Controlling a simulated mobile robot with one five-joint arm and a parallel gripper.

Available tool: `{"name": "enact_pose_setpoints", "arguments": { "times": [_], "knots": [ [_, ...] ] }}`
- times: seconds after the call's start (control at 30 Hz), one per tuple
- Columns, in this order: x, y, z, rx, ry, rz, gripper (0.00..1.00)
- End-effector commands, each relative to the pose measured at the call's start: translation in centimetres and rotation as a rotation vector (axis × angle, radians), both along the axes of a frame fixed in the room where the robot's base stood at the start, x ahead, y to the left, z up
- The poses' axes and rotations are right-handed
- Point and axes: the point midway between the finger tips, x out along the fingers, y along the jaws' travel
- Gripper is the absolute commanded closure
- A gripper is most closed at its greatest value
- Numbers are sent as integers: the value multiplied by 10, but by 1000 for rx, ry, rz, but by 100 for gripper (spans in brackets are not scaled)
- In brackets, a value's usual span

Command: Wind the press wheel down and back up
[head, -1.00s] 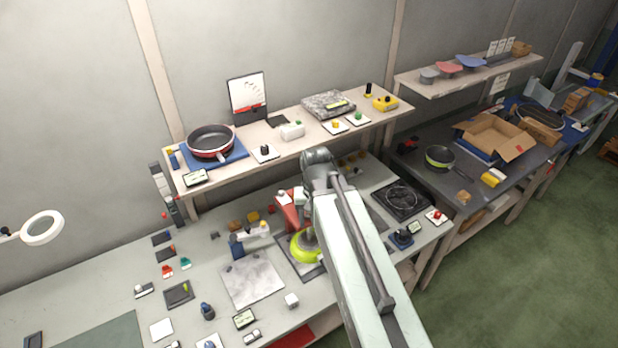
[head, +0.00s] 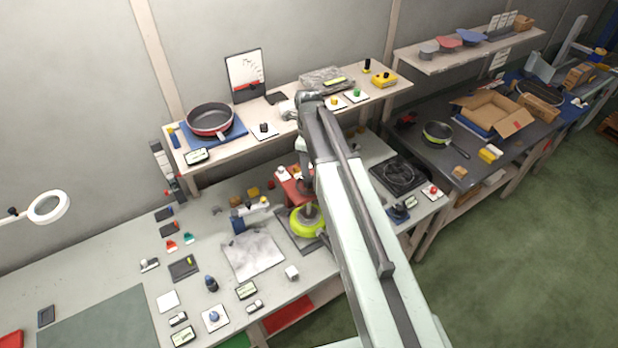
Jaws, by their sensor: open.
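The red press (head: 288,188) stands on the bench beside my arm. A lime-green pan (head: 303,231) lies under its grey ram (head: 309,211), on a dark plate. I cannot make out the press wheel; my arm covers the right side of the press. My arm reaches over the bench from the lower right, with its top joint in front of the upper shelf. My gripper (head: 304,176) hangs below that joint, close to the press and partly hidden. It is open, and I see nothing held. Contact with the press cannot be told.
A ring lamp (head: 48,206) stands left. Right of my arm are a black fan-like plate (head: 398,173), a second pan (head: 438,132) and an open carton (head: 492,113).

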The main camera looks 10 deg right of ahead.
Motion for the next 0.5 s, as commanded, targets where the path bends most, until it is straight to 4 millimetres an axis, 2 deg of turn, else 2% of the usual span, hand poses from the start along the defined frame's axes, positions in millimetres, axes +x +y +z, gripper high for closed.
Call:
{"name": "enact_pose_setpoints", "arguments": {
  "times": [0.17,0.4,0.5],
  "knots": [
    [0,0,-22,0,0,2,48],
    [0,0,-66,0,0,2,48],
    [1,-1,-77,0,0,3,48]
  ]
}}
